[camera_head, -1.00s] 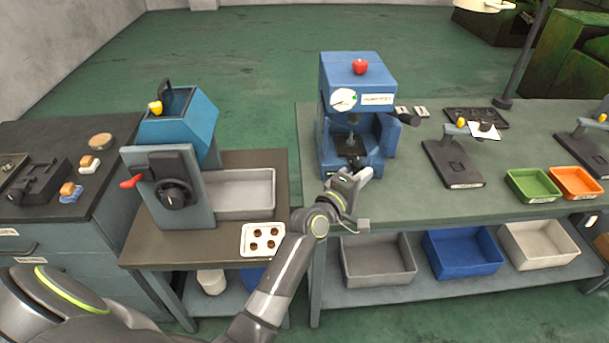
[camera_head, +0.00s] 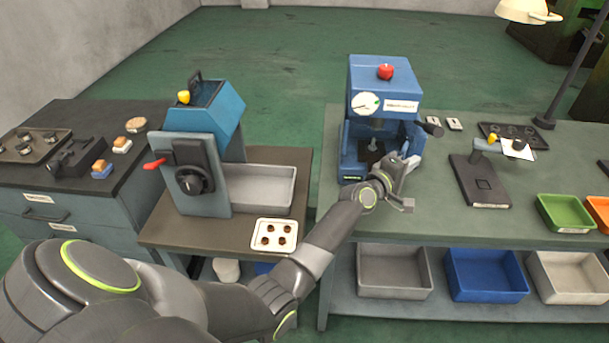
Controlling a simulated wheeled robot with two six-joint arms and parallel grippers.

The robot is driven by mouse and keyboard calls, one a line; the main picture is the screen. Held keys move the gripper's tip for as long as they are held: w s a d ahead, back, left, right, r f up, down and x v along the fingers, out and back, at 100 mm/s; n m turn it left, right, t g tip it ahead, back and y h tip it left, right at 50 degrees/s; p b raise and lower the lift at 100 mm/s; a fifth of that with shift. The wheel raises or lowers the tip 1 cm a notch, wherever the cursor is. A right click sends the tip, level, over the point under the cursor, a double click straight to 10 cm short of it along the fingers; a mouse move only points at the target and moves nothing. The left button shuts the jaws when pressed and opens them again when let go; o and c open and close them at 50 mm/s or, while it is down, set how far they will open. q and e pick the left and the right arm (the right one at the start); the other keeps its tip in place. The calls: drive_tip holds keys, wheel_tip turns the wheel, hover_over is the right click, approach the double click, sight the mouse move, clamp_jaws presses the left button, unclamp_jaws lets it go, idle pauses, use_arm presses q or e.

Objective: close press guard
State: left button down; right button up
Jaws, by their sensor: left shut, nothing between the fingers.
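The blue press (camera_head: 384,86) stands on the green workbench right of centre, with a red knob on top and a round gauge on its front. Its opening shows a dark tool inside. A blue panel (camera_head: 413,138), seemingly the guard, stands out at the opening's right side, with a dark knob (camera_head: 432,127) beyond it. My left gripper (camera_head: 410,163) is shut and empty at the front right of the press, close to the panel's lower edge; I cannot tell whether they touch. My right gripper is not in view.
A smaller blue machine (camera_head: 205,110) with a red handle stands on the left bench beside a grey tray (camera_head: 262,187). A white tray of parts (camera_head: 274,235) lies at that bench's front. A dark stand (camera_head: 478,180) and green bin (camera_head: 566,213) stand right of the press.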

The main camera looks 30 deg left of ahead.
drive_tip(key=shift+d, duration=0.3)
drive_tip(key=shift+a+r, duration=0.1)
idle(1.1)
